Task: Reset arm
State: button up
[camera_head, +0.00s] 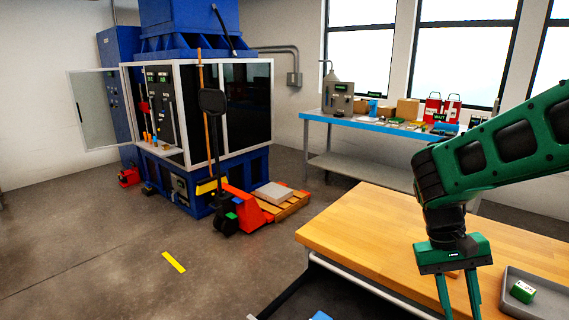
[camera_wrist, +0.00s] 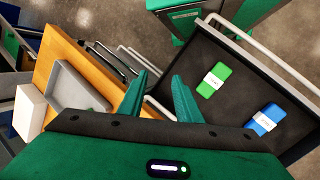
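My gripper (camera_head: 459,300) hangs from my green arm, pointing down, in front of or above the wooden table at the right of the head view. Its two green fingers are apart with nothing between them. In the wrist view my gripper (camera_wrist: 160,80) also shows open and empty, with floor and a metal rail beyond the fingertips. The very ends of the fingers are cut off at the bottom of the head view.
A grey tray (camera_head: 547,300) holding a green box (camera_head: 522,292) lies on the wooden table (camera_head: 345,225). A dark tray (camera_wrist: 235,75) carries a green box (camera_wrist: 214,80) and a blue box (camera_wrist: 264,120). A red pallet jack (camera_head: 245,205) stands farther off. Floor at left is mostly clear.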

jog(key=s+d+r+m+t+y, duration=0.1)
jog(key=s+d, duration=0.1)
jog(key=s, duration=0.4)
jog(key=s+d+r+m+t+y, duration=0.2)
jog(key=s+d, duration=0.1)
jog(key=s, duration=0.3)
jog(key=shift+s+d+t, duration=0.25)
jog(key=shift+d+t, duration=0.05)
jog(key=shift+w+f, duration=0.25)
jog(key=shift+w, duration=0.35)
